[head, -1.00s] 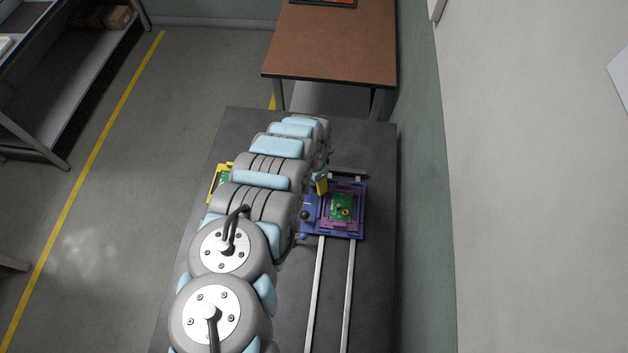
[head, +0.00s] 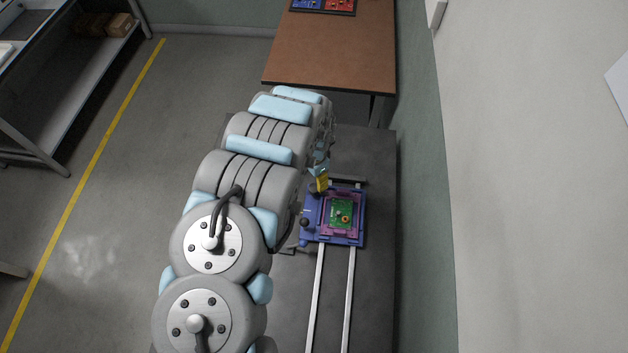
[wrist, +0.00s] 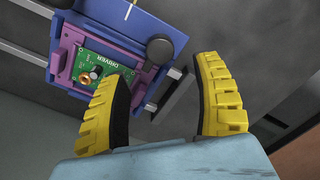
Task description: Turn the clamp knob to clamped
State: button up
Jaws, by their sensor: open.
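The blue clamp fixture (head: 354,240) sits on the grey table and holds a purple frame (wrist: 66,48) with a green board (wrist: 97,66), marked DRIVER, inside it. A round black knob (wrist: 160,48) stands on the fixture's blue base in the wrist view, beside a white line mark. In the head view dark knobs show along the fixture's left side, one at the lower left (head: 304,222). My gripper (wrist: 165,64) is open, with yellow fingers spread to either side of the knob in the picture. I cannot tell whether they touch it. In the head view a yellow finger (head: 321,182) shows by the fixture's upper left corner.
Two metal rails (head: 331,300) run along the table under the fixture. A brown table (head: 335,50) with blue and red trays stands at the back. A wall is at the right. Bare table lies right of the fixture.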

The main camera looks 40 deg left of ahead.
aim_at(314, 188)
jog(key=shift+r, duration=2.2)
